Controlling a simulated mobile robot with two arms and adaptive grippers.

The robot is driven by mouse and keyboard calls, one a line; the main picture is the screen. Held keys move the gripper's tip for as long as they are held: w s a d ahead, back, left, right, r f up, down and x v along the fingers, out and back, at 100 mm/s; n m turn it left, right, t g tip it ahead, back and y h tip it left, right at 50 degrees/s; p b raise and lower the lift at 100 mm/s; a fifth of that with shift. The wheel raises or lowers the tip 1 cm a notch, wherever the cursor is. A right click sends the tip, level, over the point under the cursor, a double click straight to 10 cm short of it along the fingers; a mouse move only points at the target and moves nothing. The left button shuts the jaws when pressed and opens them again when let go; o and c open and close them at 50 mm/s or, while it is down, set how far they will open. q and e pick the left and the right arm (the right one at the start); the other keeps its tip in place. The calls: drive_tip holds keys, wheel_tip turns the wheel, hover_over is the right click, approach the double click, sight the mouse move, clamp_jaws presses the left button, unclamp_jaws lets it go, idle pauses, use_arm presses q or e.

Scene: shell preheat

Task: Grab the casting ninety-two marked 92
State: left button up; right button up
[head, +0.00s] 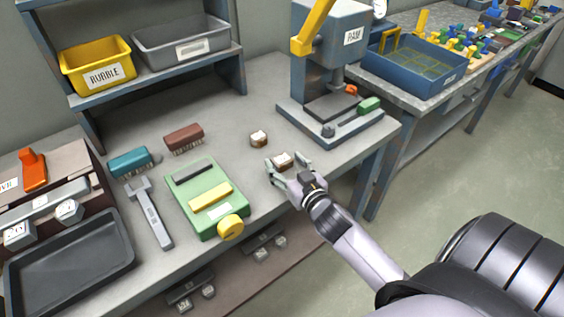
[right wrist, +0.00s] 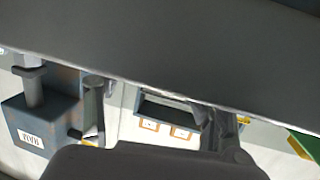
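My right gripper (head: 287,162) is open over the bench near its front edge. Its two fingers stand on either side of a small block with a brown and white top (head: 283,160); I cannot tell whether they touch it. A similar small block (head: 258,138) stands just behind. Pale marked castings lie at the left (head: 68,210) (head: 18,233) and on the lower shelf (head: 262,254). None of their marks is clear enough to read as 92. In the right wrist view dark surfaces hide much of the scene. My left gripper is not in view.
A green device with a yellow knob (head: 230,228) lies left of my right gripper, with a grey hammer-like tool (head: 150,215) and two brushes (head: 130,162) (head: 184,138) beyond. A press with a yellow handle (head: 320,40) stands behind right. A dark tray (head: 70,262) is at front left.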

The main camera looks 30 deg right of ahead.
drive_tip(key=c, duration=1.1)
